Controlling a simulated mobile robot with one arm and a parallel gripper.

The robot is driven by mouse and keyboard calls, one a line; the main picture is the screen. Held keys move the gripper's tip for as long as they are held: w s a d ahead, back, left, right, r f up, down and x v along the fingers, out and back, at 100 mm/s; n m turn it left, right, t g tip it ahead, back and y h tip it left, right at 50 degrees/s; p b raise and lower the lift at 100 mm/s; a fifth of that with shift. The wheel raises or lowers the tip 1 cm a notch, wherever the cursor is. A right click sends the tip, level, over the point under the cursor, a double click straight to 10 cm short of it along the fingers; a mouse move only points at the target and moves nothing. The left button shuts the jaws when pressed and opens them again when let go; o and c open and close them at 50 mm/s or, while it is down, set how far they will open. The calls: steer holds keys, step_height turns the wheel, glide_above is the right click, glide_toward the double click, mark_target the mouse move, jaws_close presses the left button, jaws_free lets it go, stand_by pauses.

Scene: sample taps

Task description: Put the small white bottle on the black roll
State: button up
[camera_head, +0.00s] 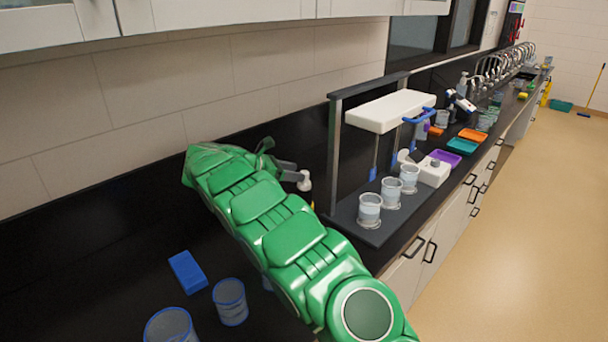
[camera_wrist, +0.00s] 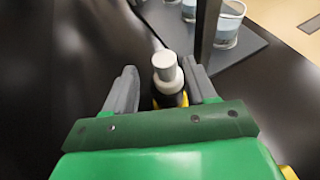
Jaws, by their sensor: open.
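The small white bottle (camera_wrist: 165,66) stands between the two grey fingers of my open gripper (camera_wrist: 160,72) in the wrist view. Its cap points up and away from me. A dark gap shows between it and the left finger; the right finger is very close to it, and I cannot tell if they touch. A black part with a yellow edge shows directly under the bottle, perhaps the black roll; the fingers and palm hide most of it. In the head view the bottle (camera_head: 304,181) shows beside my gripper (camera_head: 287,172), and no roll can be made out.
A black-based rack (camera_head: 372,222) with several glass beakers stands close to the right of my gripper. A blue block (camera_head: 187,271) and two blue-rimmed beakers (camera_head: 230,302) are at the front left. Trays and taps line the counter farther back. The wall is behind my arm.

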steer(key=shift+v, duration=2.75)
steer(key=shift+o, duration=0.2)
